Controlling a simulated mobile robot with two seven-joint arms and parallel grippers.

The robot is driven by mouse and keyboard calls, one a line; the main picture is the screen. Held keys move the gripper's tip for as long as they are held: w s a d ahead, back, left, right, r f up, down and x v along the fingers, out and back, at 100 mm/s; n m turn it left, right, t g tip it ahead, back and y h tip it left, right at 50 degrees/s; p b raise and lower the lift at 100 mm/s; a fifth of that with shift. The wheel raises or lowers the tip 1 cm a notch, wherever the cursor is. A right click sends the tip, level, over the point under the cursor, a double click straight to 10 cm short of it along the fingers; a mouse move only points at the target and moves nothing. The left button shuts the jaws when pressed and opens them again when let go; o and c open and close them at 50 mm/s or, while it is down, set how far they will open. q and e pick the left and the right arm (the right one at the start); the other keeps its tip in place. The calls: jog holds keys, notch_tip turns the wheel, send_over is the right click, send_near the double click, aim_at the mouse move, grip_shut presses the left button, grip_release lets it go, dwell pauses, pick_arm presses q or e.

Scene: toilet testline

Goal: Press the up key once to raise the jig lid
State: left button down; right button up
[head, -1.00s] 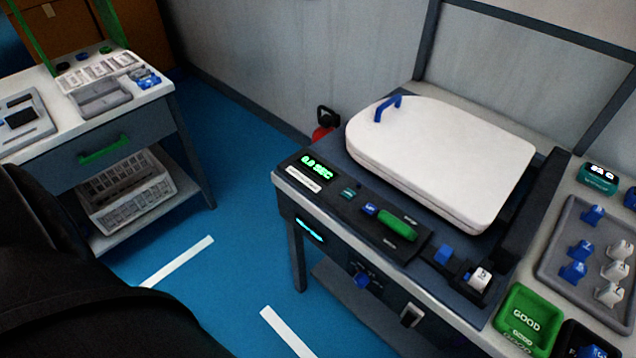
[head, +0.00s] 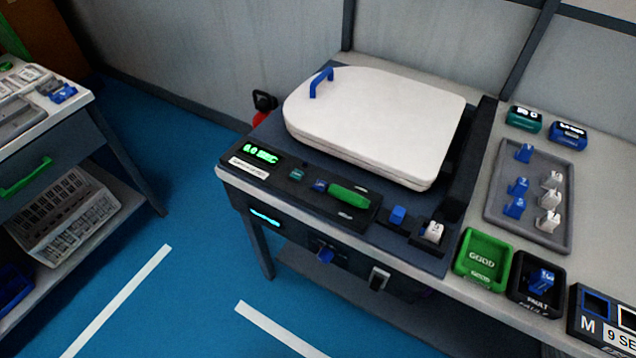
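The white, rounded lid (head: 375,120) lies flat on the dark jig bench (head: 290,215). A blue handle (head: 320,82) stands at its far left end. Along the bench's front is a dark control panel with a green-lit display (head: 261,154), a small teal key (head: 297,174), a small blue key (head: 320,185) and a long green bar (head: 348,196). Farther right are a blue block (head: 397,215) and a white piece (head: 433,232). The key labels are too small to read, so I cannot tell which is the up key. Neither gripper is in view.
Right of the jig are a grey tray (head: 560,225) with blue and white parts, a green GOOD bin (head: 467,275) and a black FAULT bin (head: 520,298) holding a blue part. A side table (head: 85,110) stands left. Blue floor (head: 185,235) lies open between them.

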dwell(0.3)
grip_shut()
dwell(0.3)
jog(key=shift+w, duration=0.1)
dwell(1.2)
